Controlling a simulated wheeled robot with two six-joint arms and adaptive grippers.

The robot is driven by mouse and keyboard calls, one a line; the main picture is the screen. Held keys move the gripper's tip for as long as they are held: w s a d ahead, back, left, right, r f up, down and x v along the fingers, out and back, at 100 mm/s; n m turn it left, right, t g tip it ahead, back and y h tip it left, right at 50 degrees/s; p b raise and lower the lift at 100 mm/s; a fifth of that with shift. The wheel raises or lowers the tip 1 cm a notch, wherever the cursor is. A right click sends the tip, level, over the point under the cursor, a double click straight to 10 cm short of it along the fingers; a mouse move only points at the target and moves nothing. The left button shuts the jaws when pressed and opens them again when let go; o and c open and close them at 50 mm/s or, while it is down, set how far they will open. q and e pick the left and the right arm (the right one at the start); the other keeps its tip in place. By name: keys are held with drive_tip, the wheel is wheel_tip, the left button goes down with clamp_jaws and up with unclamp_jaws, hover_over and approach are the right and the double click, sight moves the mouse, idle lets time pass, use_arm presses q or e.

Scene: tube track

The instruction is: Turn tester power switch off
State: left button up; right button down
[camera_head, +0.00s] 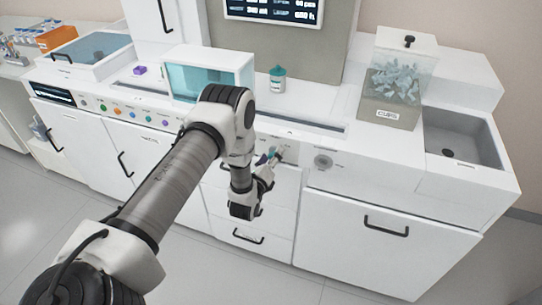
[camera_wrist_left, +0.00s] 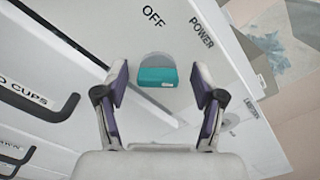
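The power switch (camera_wrist_left: 157,77) is a small teal block set in a round grey recess on a white panel in the left wrist view. The panel reads "OFF" and "POWER" close to it. My left gripper (camera_wrist_left: 159,82) is open, with one purple-padded finger on each side of the switch; I see no clear contact. In the head view my left gripper (camera_head: 270,158) is at the counter's front panel, where its fingers and arm mostly hide the switch. My right gripper is not in view.
A grey round dial (camera_head: 322,162) is on the front panel to the right of the gripper. Drawers with black handles (camera_head: 386,226) lie below. On the counter are a teal-windowed box (camera_head: 215,72), a teal-lidded bottle (camera_head: 278,79), a clear bin marked CUPS (camera_head: 393,108) and a sink (camera_head: 462,135).

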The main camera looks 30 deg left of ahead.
use_arm(q)
drive_tip(key=shift+a, duration=0.15)
drive_tip(key=c, duration=1.1)
drive_tip(key=shift+o, duration=0.2)
drive_tip(key=shift+f+n, duration=0.1)
drive_tip(key=shift+n, duration=0.3)
drive_tip(key=n, duration=0.3)
drive_tip(key=shift+f+n+b, duration=0.1)
drive_tip(key=shift+n+b, duration=0.2)
drive_tip(key=n+b, duration=0.1)
drive_tip(key=n, duration=0.3)
drive_tip(key=shift+f+n, duration=0.15)
drive_tip(key=shift+n, duration=0.15)
drive_tip(key=n+b, duration=0.1)
drive_tip(key=n, duration=0.3)
drive_tip(key=shift+f, duration=0.15)
drive_tip(key=n+b, duration=0.2)
drive_tip(key=n, duration=0.3)
